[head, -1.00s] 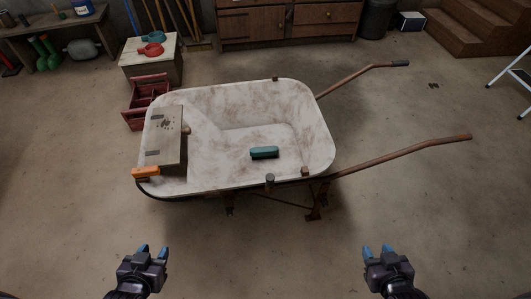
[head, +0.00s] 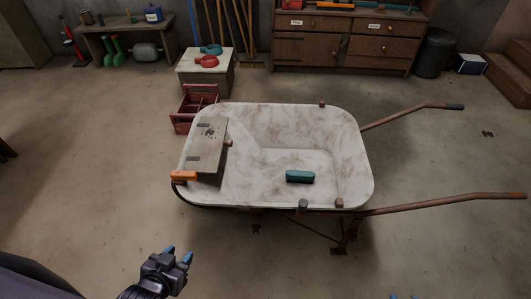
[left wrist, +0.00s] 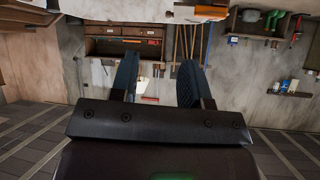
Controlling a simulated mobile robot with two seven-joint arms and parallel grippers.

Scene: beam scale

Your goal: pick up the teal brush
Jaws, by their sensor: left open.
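The teal brush (head: 300,176) lies in the white, rust-stained tray of the wheelbarrow (head: 225,192), toward its near right side. My left gripper (head: 178,256) is open and empty, in front of the wheelbarrow and to the left of the brush, well apart from it. In the left wrist view its two fingers (left wrist: 158,85) stand apart with nothing between them. Only blue fingertips of my right gripper (head: 405,297) show at the bottom edge of the head view; whether it is open is unclear.
A hinged wooden board (head: 206,148) and an orange object (head: 184,175) rest on the tray's left end. Wheelbarrow handles (head: 440,204) reach right. A red crate (head: 194,110) and a wooden box (head: 206,78) stand behind. The floor in front is clear.

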